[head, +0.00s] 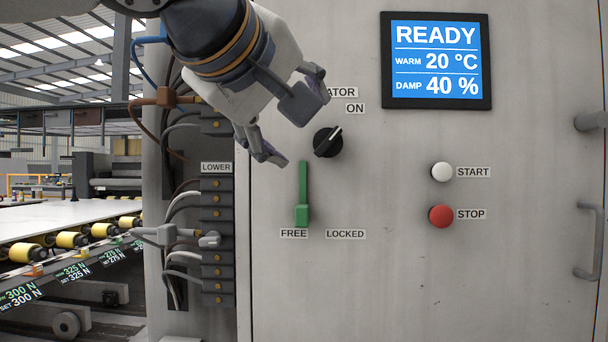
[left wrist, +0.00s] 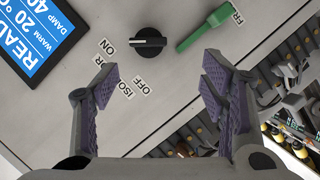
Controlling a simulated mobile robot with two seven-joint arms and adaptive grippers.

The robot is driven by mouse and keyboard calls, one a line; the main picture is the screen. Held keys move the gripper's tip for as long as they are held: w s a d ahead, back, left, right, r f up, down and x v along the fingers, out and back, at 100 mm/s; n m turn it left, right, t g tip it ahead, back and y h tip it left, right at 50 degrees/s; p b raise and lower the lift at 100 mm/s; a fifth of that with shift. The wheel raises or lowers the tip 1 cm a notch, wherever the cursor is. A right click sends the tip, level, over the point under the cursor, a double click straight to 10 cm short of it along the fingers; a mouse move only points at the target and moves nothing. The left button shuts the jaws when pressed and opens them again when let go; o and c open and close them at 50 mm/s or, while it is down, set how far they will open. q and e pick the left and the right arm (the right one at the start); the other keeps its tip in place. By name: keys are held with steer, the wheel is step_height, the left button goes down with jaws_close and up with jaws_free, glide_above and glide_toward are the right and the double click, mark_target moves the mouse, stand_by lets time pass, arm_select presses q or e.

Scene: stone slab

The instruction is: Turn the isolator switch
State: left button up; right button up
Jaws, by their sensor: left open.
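The isolator switch (head: 328,142) is a black round knob on the grey cabinet front. Its white mark points up and right, toward the ON label (head: 355,108). The switch also shows in the left wrist view (left wrist: 150,42), beyond the fingertips, with the OFF label (left wrist: 141,87) between the fingers. My left gripper (head: 293,122) is open and empty, up and left of the switch, apart from it. It hides the OFF label and part of the isolator label in the head view. In the left wrist view the spread fingers (left wrist: 160,80) have purple pads. My right gripper is not in view.
A green lever (head: 302,195) hangs below the switch, its end by FREE. A screen (head: 436,60) reads READY. A white START button (head: 441,172) and red STOP button (head: 440,216) sit to the right. Cables and terminal blocks (head: 217,200) line the left edge.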

mark_target(325, 139)
arm_select(q)
steer(key=x, duration=0.7)
steer(key=d+r+x, duration=0.1)
steer(key=x, duration=0.3)
steer(key=shift+d+r, duration=0.1)
steer(key=c, duration=1.2)
